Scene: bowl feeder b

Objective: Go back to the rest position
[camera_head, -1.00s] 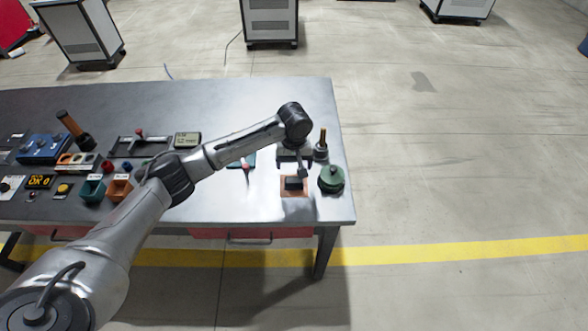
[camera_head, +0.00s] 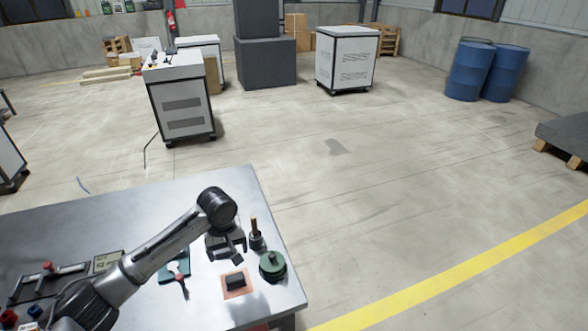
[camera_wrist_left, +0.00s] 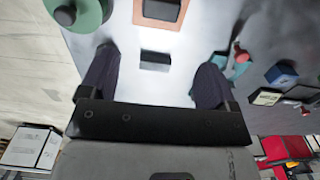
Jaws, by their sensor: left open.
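My left gripper (camera_head: 227,254) hangs over the right part of the metal workbench (camera_head: 210,187), fingers pointing down. In the left wrist view the gripper (camera_wrist_left: 157,58) has its two dark fingers wide apart. A dark block (camera_wrist_left: 155,61) shows between them, below on the bench. The fingers hold nothing. A black block (camera_head: 235,281) sits on an orange-brown square pad (camera_head: 236,291) just in front of the gripper. My right gripper is not in view.
A round green part (camera_head: 272,267) and an upright dark tool with a brown handle (camera_head: 256,237) stand right of the gripper. A teal item with a red knob (camera_head: 175,269) lies left. A small display (camera_head: 107,261) is further left. Open floor lies beyond the bench.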

